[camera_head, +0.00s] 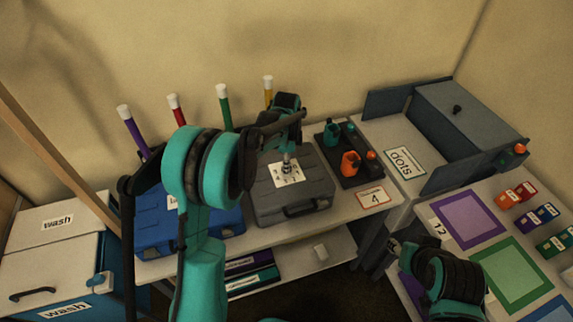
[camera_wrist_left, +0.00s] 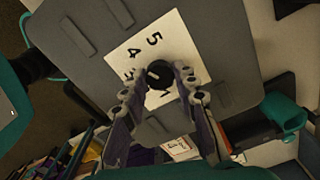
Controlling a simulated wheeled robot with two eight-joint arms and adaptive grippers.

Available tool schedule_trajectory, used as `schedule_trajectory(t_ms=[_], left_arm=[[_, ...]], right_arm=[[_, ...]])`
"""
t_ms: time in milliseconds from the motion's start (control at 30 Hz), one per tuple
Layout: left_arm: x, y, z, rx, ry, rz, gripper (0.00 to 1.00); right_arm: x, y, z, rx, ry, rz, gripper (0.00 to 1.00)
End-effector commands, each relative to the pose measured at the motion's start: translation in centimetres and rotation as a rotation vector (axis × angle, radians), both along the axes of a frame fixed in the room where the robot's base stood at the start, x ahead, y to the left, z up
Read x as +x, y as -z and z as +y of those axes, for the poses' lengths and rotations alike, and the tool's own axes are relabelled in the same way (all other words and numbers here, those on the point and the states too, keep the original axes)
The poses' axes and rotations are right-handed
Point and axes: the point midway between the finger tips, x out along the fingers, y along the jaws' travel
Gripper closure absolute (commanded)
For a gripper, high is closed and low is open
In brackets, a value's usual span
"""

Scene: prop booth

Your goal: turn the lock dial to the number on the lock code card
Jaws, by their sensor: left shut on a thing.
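The lock dial (camera_wrist_left: 158,72) is a dark round knob with a small pale mark, on a white number plate (camera_wrist_left: 134,58) on the grey case (camera_head: 262,207). My left gripper (camera_head: 287,157) is over the plate, shut on the dial with a finger on either side. The lock code card (camera_head: 373,197) shows 4, right of the case. My right gripper (camera_head: 405,251) is at lower right, its jaws unclear.
A blue case (camera_head: 150,236) stands left of the grey one. A dark tray (camera_head: 370,177) with orange and teal items is at its right.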

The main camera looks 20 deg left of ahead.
Motion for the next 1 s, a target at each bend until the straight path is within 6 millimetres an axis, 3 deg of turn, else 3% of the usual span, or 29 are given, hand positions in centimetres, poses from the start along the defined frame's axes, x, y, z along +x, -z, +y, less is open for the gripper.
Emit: schedule_trajectory(t_ms=[633, 667, 733, 1000], left_arm=[[0.0, 0.02, -0.01, 0.0, 0.052, 0.0, 1.0], [0.0, 0.02, -0.01, 0.0, 0.052, 0.0, 0.66], [0.0, 0.02, -0.01, 0.0, 0.052, 0.0, 0.5], [0.0, -0.02, 0.0, 0.0, 0.052, 0.0, 0.5]], right_arm=[[0.0, -0.02, 0.0, 0.0, 0.0, 0.0, 0.6], [0.0, -0.02, 0.0, 0.0, 0.0, 0.0, 0.6], [0.0, -0.02, 0.0, 0.0, 0.0, 0.0, 0.6], [0.0, -0.02, 0.0, 0.0, 0.0, 0.0, 0.6]])
